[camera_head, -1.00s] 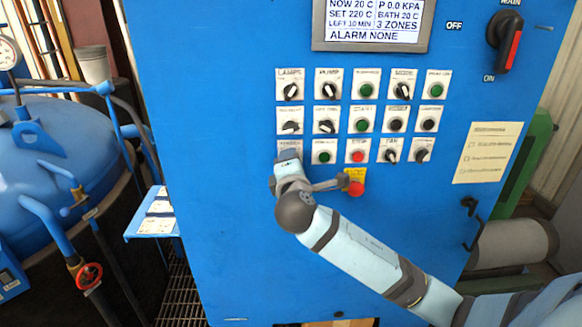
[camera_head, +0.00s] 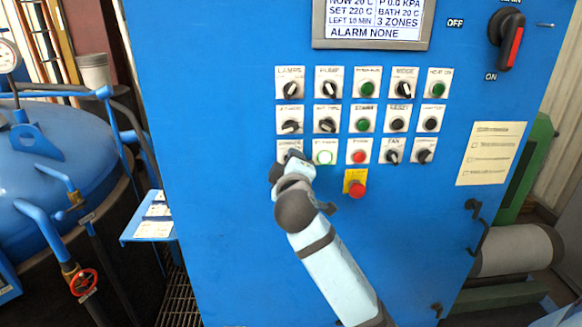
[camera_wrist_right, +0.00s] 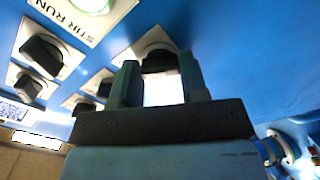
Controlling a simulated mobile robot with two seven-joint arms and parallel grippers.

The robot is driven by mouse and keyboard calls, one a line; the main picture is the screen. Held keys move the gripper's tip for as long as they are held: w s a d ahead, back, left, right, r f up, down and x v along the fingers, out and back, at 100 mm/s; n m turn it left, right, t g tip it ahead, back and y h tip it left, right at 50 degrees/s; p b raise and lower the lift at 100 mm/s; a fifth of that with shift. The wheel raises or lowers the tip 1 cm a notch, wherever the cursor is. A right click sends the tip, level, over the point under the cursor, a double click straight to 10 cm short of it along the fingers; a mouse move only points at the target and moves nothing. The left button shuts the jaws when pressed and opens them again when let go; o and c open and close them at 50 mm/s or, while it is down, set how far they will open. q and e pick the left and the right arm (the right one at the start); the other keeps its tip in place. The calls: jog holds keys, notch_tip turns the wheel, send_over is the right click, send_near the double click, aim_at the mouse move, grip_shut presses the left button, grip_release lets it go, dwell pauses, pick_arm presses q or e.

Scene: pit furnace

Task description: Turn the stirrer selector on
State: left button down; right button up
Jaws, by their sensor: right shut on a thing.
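The stirrer selector is a black knob at the left end of the bottom row of the blue control panel. In the head view my right gripper (camera_head: 291,157) covers most of it; its label plate (camera_head: 283,146) shows above. In the right wrist view the knob (camera_wrist_right: 158,61) sits between the two fingers of my right gripper (camera_wrist_right: 160,78), which is shut on it. The angle of its pointer is hidden. The stir run lamp (camera_head: 324,157) just right of it glows bright; it also shows in the right wrist view (camera_wrist_right: 92,4). My left gripper is out of view.
Other selectors and lamps surround the knob closely. A red emergency button (camera_head: 356,190) on a yellow plate is to the lower right. A main switch (camera_head: 508,35) is at the upper right. A blue shelf (camera_head: 150,228) juts out at the left.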

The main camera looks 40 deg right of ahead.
dwell(0.4)
jog(key=o, duration=0.9)
jog(key=shift+s+a, duration=0.1)
jog(key=b+v, duration=0.2)
jog(key=v, duration=1.1)
jog(key=shift+s+a, duration=0.1)
jog(key=shift+s, duration=0.2)
